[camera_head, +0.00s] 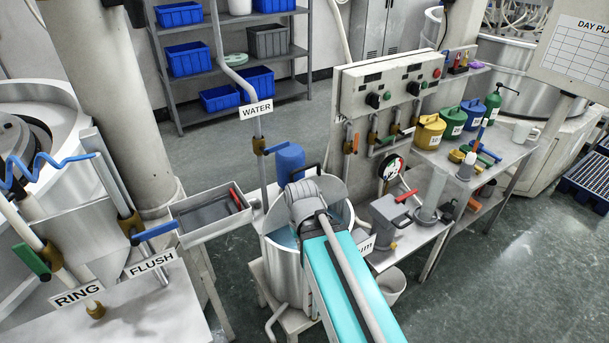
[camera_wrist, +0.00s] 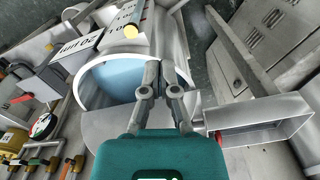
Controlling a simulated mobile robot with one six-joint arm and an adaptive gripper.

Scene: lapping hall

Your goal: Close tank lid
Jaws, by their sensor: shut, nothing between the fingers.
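The tank (camera_head: 285,268) is a steel cylinder on a low stand in the middle of the head view, with blue liquid inside. Its mouth is partly uncovered. A grey lid plate (camera_head: 333,188) shows raised at the tank's far side, partly hidden by my arm. In the wrist view the tank wall (camera_wrist: 160,35), the blue liquid (camera_wrist: 112,78) and a grey plate, likely the lid (camera_wrist: 103,122), show. My gripper (camera_head: 308,200) is over the tank mouth. In the wrist view my gripper (camera_wrist: 160,78) is shut and empty; whether it touches the lid I cannot tell.
A grey tray (camera_head: 210,215) with a red-handled tool stands left of the tank. A side table (camera_head: 410,240) with a red-handled device is close on the right. Open floor (camera_head: 500,270) lies further right.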

